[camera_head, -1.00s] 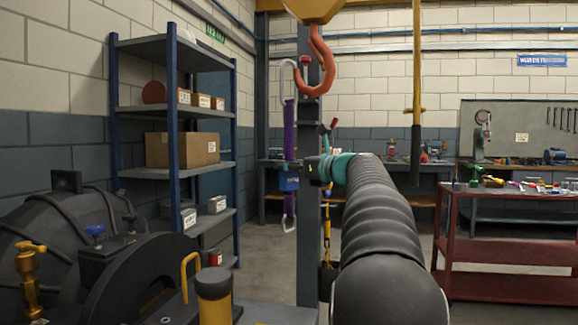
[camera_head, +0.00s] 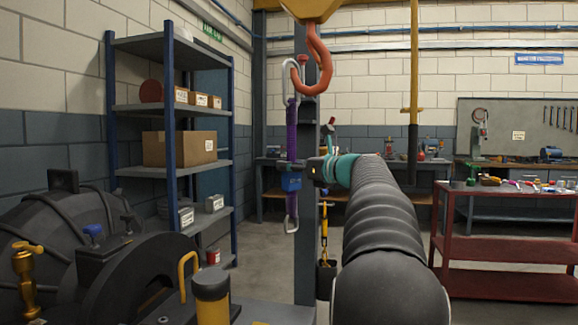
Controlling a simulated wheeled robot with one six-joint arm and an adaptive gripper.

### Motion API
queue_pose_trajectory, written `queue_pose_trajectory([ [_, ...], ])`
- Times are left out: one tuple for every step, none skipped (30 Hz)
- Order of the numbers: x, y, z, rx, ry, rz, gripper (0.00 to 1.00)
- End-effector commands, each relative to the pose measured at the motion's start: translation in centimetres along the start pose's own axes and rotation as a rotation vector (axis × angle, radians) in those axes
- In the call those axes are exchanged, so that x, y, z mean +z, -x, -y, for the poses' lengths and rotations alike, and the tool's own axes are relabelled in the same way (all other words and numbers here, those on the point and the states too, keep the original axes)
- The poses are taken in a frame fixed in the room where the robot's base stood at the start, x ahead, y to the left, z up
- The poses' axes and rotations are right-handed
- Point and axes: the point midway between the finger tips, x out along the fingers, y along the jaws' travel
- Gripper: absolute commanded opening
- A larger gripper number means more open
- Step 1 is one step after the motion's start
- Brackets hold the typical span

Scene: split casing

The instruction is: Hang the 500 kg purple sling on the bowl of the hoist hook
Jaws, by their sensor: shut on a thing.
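The top link overlaps the hook's tip on the left side of the bowl in this view. I cannot tell whether the link is around the tip or beside it.
A grey post (camera_head: 306,230) stands behind the sling. A yellow hanging bar (camera_head: 414,80) is right of the hook. Blue-post shelving (camera_head: 171,110) is at left, dark machinery (camera_head: 60,240) at lower left, and a red cart (camera_head: 505,250) at right.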

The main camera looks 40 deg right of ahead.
Motion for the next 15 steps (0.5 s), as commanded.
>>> queue_pose_trajectory([
  [0.1,0.2,0.1,-0.002,0.001,0.002,0.0],
  [0.1,0.4,0.2,-0.002,0.001,0.002,0.0],
  [0.1,0.5,0.3,-0.002,0.001,0.002,0.0],
  [0.1,0.6,0.3,-0.002,0.0,0.002,0.0],
  [0.0,0.7,0.4,-0.002,0.0,0.002,0.0],
  [0.0,0.8,0.5,-0.002,0.0,0.002,0.0],
  [0.0,1.0,0.5,-0.001,0.0,0.002,0.0],
  [0.0,1.1,0.5,-0.001,0.0,0.002,0.0],
  [-0.1,1.2,0.6,-0.001,0.001,0.002,0.0],
  [-0.1,1.3,0.7,-0.001,0.001,0.002,0.0],
  [-0.1,1.4,0.8,-0.001,0.001,0.002,0.0],
  [-0.1,1.6,0.8,-0.001,0.001,0.002,0.0],
  [-0.1,1.7,0.9,-0.002,0.001,0.002,0.0],
  [-0.1,1.8,1.0,-0.002,0.001,0.002,0.0],
  [-0.2,1.9,1.1,-0.002,0.001,0.002,0.0],
])
